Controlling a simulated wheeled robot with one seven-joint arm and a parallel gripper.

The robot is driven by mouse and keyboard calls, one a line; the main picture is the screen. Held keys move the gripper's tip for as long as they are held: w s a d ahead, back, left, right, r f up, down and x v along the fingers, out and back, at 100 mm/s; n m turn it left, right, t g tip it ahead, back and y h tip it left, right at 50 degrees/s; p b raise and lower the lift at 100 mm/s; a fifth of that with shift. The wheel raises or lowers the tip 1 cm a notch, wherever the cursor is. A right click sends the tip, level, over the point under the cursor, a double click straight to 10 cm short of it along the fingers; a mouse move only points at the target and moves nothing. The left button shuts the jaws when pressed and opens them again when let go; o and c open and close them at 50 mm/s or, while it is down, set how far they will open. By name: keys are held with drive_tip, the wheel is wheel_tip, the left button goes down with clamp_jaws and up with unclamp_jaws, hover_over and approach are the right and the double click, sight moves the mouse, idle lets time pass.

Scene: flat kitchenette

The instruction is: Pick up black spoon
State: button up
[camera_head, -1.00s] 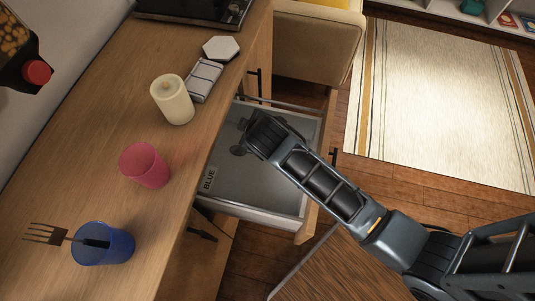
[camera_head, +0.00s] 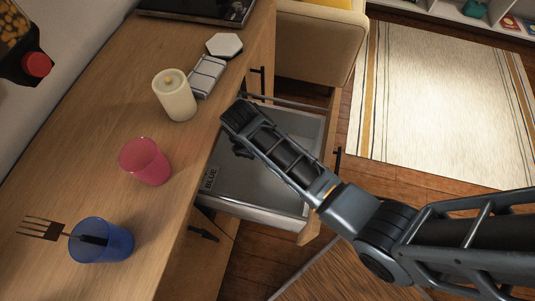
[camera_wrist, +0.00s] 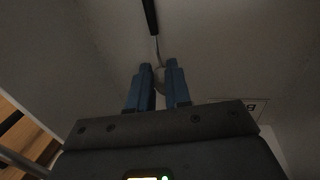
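The black spoon (camera_wrist: 151,16) shows in the wrist view, with a black handle running up from a thin metal neck. Its pale bowl (camera_wrist: 159,77) lies beyond and partly between my gripper's fingertips. The blue fingers of my gripper (camera_wrist: 159,67) stand apart with a narrow gap, and no clear grip on the spoon shows. In the head view my arm reaches over the open grey drawer (camera_head: 262,178), and the wrist hides the gripper and most of the spoon.
On the counter stand a candle (camera_head: 175,96), a pink cup (camera_head: 145,161) and a blue cup (camera_head: 101,241) with a fork (camera_head: 42,229). The counter edge runs close beside my wrist. A yellow-cushioned chair (camera_head: 312,48) stands behind the drawer.

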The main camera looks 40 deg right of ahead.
drive_tip(key=shift+w+d+f, duration=0.1)
drive_tip(key=shift+d+f, duration=0.05)
drive_tip(key=shift+f, duration=0.65)
drive_tip(key=shift+w+d+f, duration=0.1)
drive_tip(key=shift+d+f, duration=0.05)
drive_tip(key=shift+f, duration=0.6)
clamp_jaws()
